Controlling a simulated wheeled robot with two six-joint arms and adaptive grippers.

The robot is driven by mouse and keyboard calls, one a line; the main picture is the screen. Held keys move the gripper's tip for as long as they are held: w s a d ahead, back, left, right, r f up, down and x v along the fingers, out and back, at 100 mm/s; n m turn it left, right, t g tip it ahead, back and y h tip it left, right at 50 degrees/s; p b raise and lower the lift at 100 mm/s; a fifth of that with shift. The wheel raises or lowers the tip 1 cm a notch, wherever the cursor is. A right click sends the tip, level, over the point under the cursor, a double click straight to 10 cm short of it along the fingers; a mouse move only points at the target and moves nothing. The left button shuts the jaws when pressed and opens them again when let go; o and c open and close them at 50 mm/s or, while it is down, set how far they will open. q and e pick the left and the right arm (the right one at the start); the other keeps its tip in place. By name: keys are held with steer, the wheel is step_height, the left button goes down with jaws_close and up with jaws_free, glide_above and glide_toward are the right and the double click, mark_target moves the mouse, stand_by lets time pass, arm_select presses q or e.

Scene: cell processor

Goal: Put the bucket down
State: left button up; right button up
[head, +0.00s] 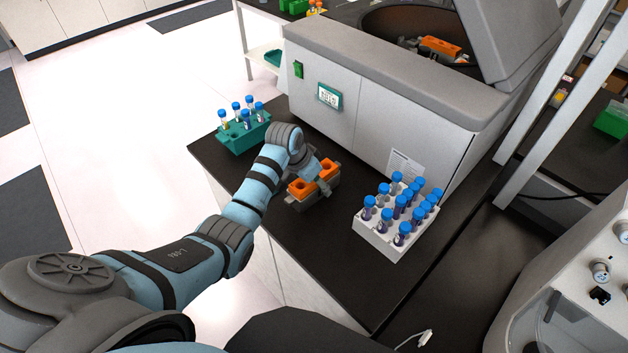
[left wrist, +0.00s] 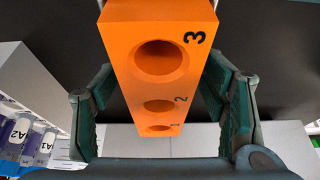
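The bucket (head: 314,197) is a small grey holder with an orange insert, low over the black bench in the head view; I cannot tell if it touches the bench. In the left wrist view its orange insert (left wrist: 158,95) shows round holes numbered 1, 2 and 3, all empty. My left gripper (head: 318,172) reaches in from the left above the bucket. The grey body is hidden there. My right gripper is not in view.
The black bench (head: 345,240) has free room in front of the bucket. A white rack (head: 385,236) of blue-capped tubes stands right, a teal rack (head: 243,137) left behind. The grey centrifuge (head: 375,115), lid raised, stands behind, with another orange-topped bucket (head: 440,46) inside.

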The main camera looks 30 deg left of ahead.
arm_select(q)
steer(key=shift+r, duration=0.1)
steer(key=v, duration=1.2)
steer(key=shift+s, duration=0.1)
